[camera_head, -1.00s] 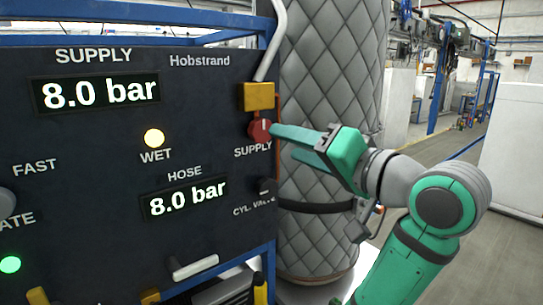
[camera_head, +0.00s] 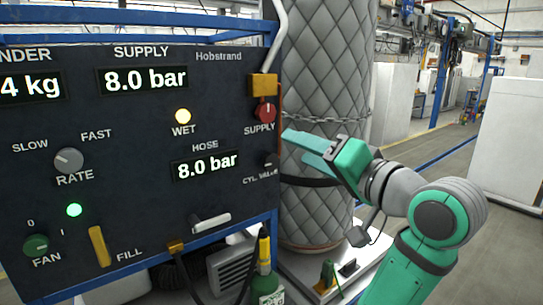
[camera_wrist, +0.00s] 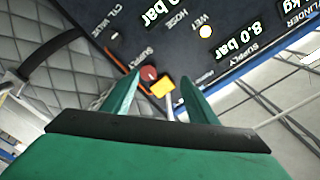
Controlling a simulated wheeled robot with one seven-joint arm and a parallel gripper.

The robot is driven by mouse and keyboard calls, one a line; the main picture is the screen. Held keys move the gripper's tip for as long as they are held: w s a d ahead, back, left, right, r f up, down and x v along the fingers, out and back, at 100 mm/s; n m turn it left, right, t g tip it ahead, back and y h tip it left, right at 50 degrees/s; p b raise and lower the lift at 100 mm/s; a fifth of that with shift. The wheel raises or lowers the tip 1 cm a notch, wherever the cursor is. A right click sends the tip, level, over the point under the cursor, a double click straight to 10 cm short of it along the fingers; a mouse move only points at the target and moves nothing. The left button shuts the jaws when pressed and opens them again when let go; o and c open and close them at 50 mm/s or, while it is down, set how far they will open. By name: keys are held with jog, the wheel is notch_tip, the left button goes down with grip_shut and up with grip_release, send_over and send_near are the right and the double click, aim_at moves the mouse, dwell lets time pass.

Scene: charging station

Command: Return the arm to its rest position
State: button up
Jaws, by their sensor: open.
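My gripper (camera_head: 308,146) is green, open and empty. In the head view it is at the right edge of the dark control panel (camera_head: 140,125), just right of and below the red supply knob (camera_head: 265,113), and apart from it. In the wrist view my gripper (camera_wrist: 153,95) has its two fingers spread, with the red knob (camera_wrist: 148,73) and the yellow block (camera_wrist: 162,88) seen between and beyond the fingertips. My green and grey arm comes in from the lower right of the head view.
A quilted grey tank (camera_head: 325,90) with a chain stands behind my gripper. A green cylinder (camera_head: 267,285) is below the panel. The panel reads 8.0 bar for supply and hose, with wet and green lamps lit. Open floor (camera_head: 430,165) lies at the right.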

jog(key=w+f+m+t+h, duration=0.1)
jog(key=w+f+m+h, duration=0.15)
jog(key=f, duration=0.85)
jog(key=w+f+m+t+h, duration=0.1)
jog(key=w+f, duration=0.2)
jog(key=f, duration=0.8)
jog(key=s+f+m+h, duration=0.15)
jog(key=s+f, duration=0.25)
jog(key=f, duration=0.8)
jog(key=s+f+h, duration=0.3)
jog(key=f, duration=0.9)
jog(key=s+a+f+n+g+h, duration=0.1)
jog(key=s+f+h, duration=0.1)
jog(key=s+f, duration=0.6)
jog(key=s+a+f+n+h, duration=0.15)
jog(key=s+f, duration=0.35)
jog(key=s, duration=0.6)
jog(key=s+a+r+n, duration=0.1)
jog(key=s+a+n, duration=0.1)
jog(key=s, duration=0.8)
jog(key=s+a+r+n+y, duration=0.1)
jog(key=s+a+n, duration=0.1)
jog(key=s, duration=0.8)
jog(key=shift+s+n+g, duration=0.3)
jog(key=shift+s+n, duration=0.05)
jog(key=shift+n, duration=0.2)
